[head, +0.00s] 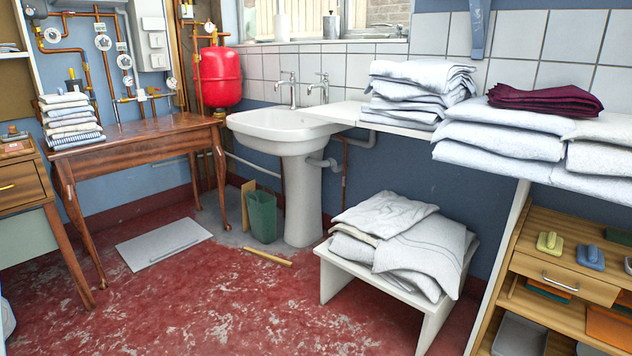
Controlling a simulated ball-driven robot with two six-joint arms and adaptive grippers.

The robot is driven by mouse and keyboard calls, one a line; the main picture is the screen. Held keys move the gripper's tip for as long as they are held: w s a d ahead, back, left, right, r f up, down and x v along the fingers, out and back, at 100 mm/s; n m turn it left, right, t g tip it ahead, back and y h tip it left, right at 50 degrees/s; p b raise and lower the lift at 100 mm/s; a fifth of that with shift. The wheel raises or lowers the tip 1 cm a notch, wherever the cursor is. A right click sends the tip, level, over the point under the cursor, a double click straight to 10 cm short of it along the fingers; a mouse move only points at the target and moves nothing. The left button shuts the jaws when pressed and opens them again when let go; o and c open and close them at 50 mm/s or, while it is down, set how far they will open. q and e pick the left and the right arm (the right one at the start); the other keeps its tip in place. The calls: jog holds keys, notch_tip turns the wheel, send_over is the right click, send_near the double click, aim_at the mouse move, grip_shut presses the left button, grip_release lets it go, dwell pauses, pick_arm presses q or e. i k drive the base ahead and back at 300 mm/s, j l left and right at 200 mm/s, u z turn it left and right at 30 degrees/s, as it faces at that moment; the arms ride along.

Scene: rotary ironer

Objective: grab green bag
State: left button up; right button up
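A dark green, upright, open-topped thing (262,216), which could be the bag or a small bin, stands on the floor just left of the sink pedestal. A tan board (247,205) stands upright against its left side. Its inside is too small to make out. Neither of my grippers shows in the head view.
The white sink (285,125) overhangs close by. A wooden stick (267,257) and a grey panel (164,244) lie on the floor in front. A white bench (335,272) with folded cloths stands right, a wooden table (136,135) left. Open red floor lies between.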

aim_at(262, 205)
jog(key=i+j, duration=0.25)
jog(key=i, duration=0.15)
jog(key=i+j+u, duration=0.1)
jog(key=i, duration=0.3)
jog(key=i+j, duration=0.3)
jog(key=i, duration=0.15)
jog(key=i+j, duration=0.2)
jog(key=i, duration=0.2)
jog(key=u, duration=0.05)
